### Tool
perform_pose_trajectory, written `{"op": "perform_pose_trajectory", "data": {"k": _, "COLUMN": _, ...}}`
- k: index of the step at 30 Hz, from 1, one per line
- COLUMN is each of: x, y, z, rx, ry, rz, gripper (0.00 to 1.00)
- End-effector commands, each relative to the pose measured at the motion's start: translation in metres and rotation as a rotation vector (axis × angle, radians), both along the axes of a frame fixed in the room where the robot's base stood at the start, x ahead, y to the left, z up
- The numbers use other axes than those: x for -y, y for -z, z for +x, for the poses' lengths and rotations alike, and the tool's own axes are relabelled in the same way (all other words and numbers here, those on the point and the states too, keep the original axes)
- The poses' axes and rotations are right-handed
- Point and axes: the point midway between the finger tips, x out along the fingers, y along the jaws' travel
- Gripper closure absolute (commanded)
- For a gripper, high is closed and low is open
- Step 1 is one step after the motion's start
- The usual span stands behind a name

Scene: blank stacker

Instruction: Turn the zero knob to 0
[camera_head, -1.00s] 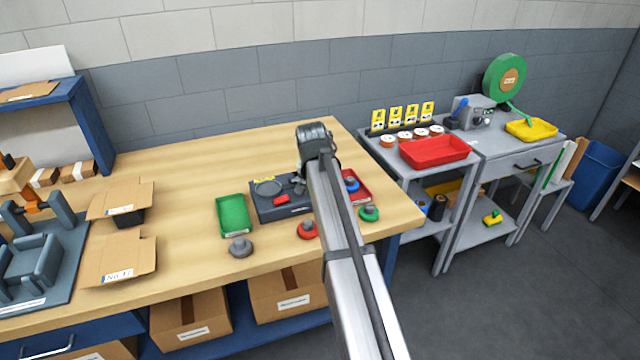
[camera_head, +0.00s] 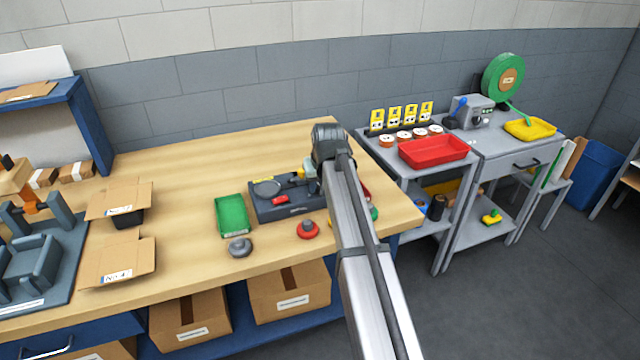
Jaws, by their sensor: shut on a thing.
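The dark grey device (camera_head: 292,211) stands on the wooden bench, with a round plate (camera_head: 266,188) on its top left and a small red part (camera_head: 281,199) on its front. My gripper (camera_head: 314,176) is at the device's right end, low over its top. My own wrist and forearm cover most of the fingers and that end of the device. The zero knob itself is hidden behind my gripper, so its setting cannot be read. The gripper is shut, apparently on the zero knob.
A green tray (camera_head: 232,215) is left of the device. A grey knob-shaped piece (camera_head: 240,248) and a red one (camera_head: 307,230) stand in front. A green piece (camera_head: 374,214) is partly behind my arm.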

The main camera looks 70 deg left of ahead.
Motion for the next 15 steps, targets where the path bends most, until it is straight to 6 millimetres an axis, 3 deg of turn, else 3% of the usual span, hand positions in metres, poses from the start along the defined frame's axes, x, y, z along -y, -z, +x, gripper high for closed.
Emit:
{"op": "perform_pose_trajectory", "data": {"k": 9, "x": -0.0001, "y": -0.0003, "z": -0.0002, "rx": -0.001, "ry": -0.001, "rz": 0.000, "gripper": 0.97}}
{"op": "perform_pose_trajectory", "data": {"k": 10, "x": -0.0001, "y": -0.0003, "z": -0.0001, "rx": -0.001, "ry": -0.001, "rz": 0.000, "gripper": 0.65}}
{"op": "perform_pose_trajectory", "data": {"k": 15, "x": -0.0001, "y": -0.0001, "z": -0.0001, "rx": -0.001, "ry": -0.001, "rz": 0.000, "gripper": 0.49}}
